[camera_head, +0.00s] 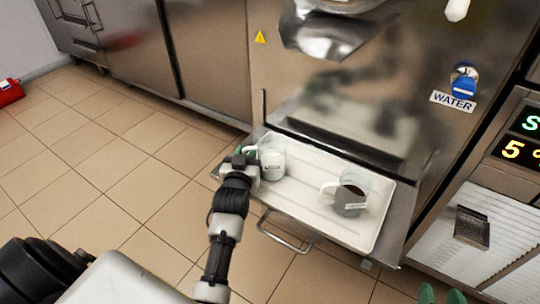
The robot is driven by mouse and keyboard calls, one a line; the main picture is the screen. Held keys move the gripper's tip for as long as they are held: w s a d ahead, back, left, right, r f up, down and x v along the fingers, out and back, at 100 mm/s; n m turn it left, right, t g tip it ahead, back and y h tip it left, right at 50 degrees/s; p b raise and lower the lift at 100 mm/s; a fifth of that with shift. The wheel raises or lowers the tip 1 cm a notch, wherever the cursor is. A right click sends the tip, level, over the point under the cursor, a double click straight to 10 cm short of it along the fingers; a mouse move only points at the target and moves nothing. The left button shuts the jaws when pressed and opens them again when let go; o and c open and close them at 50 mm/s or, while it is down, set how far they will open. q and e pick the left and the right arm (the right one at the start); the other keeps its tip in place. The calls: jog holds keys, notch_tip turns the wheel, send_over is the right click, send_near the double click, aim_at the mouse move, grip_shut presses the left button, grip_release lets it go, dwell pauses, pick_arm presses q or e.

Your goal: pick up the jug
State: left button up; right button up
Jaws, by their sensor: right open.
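Two clear jugs stand upright on a white tray (310,213). One jug (273,163) with white contents is at the tray's left end. The other jug (350,194), with dark contents and its handle to the left, is right of the tray's middle. My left gripper (246,155) is at the left side of the white-filled jug, by its handle. Its green fingers are partly hidden by the gripper body, so I cannot tell whether they are closed on the handle. My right gripper (442,296) shows only as two green fingertips apart at the bottom edge, open and empty.
The tray sits on a pulled-out metal shelf with a bar handle (284,239), in front of a steel machine (350,80). A blue WATER knob (464,82) and a lit display panel (520,140) are at right.

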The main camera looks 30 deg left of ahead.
pick_arm(q)
jog(key=shift+r, duration=0.1)
grip_shut()
dwell(0.5)
